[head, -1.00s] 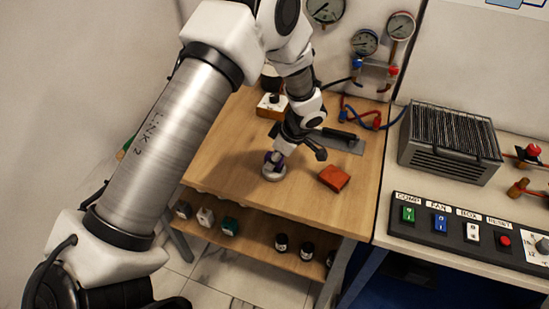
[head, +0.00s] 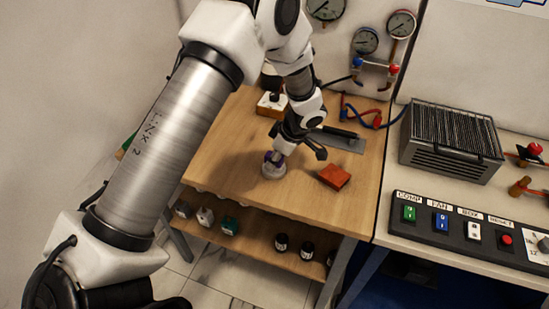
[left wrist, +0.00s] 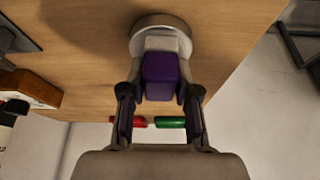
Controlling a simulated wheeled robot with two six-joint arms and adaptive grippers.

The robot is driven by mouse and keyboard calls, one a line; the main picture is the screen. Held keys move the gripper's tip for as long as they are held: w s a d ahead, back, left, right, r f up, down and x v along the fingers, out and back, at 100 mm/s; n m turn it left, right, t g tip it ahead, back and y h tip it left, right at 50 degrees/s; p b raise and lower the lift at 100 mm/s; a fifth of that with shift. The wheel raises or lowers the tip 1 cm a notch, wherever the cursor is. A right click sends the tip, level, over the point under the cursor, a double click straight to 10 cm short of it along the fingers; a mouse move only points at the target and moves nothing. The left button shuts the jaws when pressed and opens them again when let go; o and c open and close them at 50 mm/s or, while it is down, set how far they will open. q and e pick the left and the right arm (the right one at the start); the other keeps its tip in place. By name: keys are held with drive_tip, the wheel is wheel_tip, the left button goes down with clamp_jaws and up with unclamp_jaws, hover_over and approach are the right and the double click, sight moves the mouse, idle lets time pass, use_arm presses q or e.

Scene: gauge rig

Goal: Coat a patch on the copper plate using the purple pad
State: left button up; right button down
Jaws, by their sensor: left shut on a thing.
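My left gripper (left wrist: 160,103) is shut on the purple pad (left wrist: 161,76), a small purple block with a pale part beyond it. In the head view the purple pad (head: 271,157) is just above or in a round pale dish (head: 274,172) on the wooden bench. The dish rim also shows in the left wrist view (left wrist: 160,20); I cannot tell whether the pad touches it. I cannot clearly make out a copper plate; an orange-red block (head: 334,177) lies right of the dish. My right gripper is not in view.
A grey plate with a dark handled tool (head: 340,141) lies behind the block. Gauges and hoses (head: 365,118) are behind, a switch panel (head: 455,229) at right. Small jars (head: 281,243) stand on the lower shelf.

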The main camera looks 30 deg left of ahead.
use_arm(q)
drive_tip(key=shift+s+f+b, duration=0.1)
drive_tip(key=shift+b, duration=0.25)
idle(1.1)
drive_tip(key=shift+r+p, duration=1.55)
drive_tip(key=shift+r, duration=2.05)
